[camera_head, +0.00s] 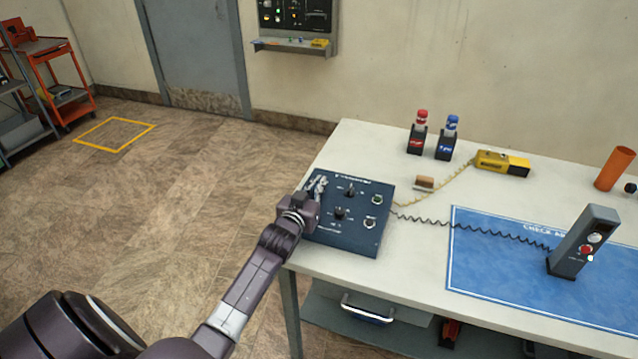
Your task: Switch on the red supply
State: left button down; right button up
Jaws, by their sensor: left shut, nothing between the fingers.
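A dark blue control box (365,239) lies on the near left corner of the white table. Its top has two black knobs or switches, a small green button or lamp (377,199) and a pale one (370,224); its lettering is too small to read. My left gripper (319,185) is shut and empty over the left edge of the box, left of the upper black knob (350,190). I cannot tell whether it touches the box. A red-capped bottle (421,121) and a blue-capped bottle (451,128) stand in black holders behind. My right gripper is out of view.
A coiled cord (460,228) runs from the box to an upright grey handset (580,242) on a blue mat (490,275). A yellow device (502,163), a small brown block (424,183) and an orange cylinder (615,168) stand on the table (365,145). The floor to the left is clear.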

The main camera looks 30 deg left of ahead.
pick_arm(q)
jog(key=shift+r+p, duration=0.25)
jog(key=shift+p, duration=0.25)
jog(key=shift+f+g+p, duration=0.2)
jog(key=shift+g+p, duration=0.1)
jog(key=shift+p, duration=0.05)
jog(key=shift+f+b, duration=0.2)
jog(key=shift+b, duration=0.1)
jog(key=v, duration=1.2)
jog(key=shift+r, duration=0.1)
